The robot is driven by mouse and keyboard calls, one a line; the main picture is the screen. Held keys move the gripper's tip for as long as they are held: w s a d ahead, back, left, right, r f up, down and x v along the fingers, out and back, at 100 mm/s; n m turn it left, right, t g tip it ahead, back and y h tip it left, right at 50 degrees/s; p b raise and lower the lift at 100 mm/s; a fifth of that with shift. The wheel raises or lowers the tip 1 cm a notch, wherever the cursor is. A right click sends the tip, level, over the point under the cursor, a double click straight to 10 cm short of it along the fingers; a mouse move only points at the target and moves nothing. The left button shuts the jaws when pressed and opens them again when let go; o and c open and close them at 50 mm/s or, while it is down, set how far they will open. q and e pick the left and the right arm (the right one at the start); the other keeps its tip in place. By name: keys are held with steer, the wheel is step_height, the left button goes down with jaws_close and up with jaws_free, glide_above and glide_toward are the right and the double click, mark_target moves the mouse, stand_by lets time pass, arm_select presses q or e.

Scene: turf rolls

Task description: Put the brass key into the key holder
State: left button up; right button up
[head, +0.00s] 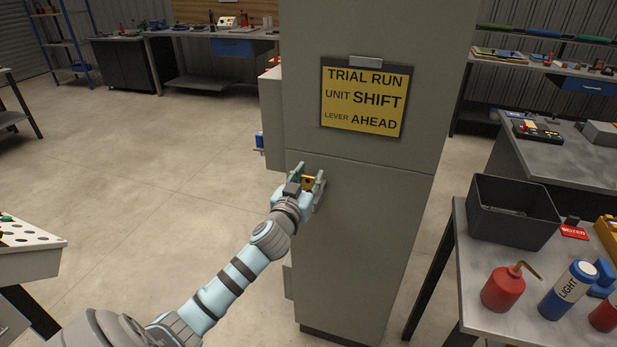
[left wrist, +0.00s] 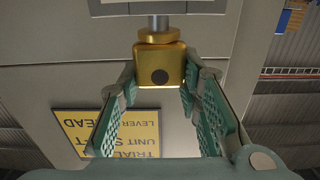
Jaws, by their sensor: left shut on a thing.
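A brass-coloured block with a dark round hole, which looks like the head of the brass key (left wrist: 160,62), is between the green fingers of my left gripper (left wrist: 158,82). In the head view, the key (head: 308,181) shows as a small gold patch between the fingertips of my left gripper (head: 309,184), against the grey cabinet. A grey shank runs from the key's head to a pale-edged grey plate (left wrist: 206,6) on the cabinet. I cannot tell whether this plate is the key holder or how deep the shank sits. My right gripper is not in view.
The tall grey cabinet (head: 365,240) stands directly ahead, with a yellow sign (head: 362,98) above my gripper. A workbench (head: 475,285) at right holds a black bin (head: 512,212), a red oil can (head: 507,290) and a blue bottle (head: 568,290).

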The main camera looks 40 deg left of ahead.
arm_select(q)
steer(key=shift+f+b, duration=0.65)
steer(key=shift+f, duration=0.1)
steer(key=o, duration=1.3)
steer(key=shift+s, duration=0.1)
steer(key=v, duration=1.1)
steer(key=shift+s+d, duration=0.2)
steer(key=shift+s, duration=0.15)
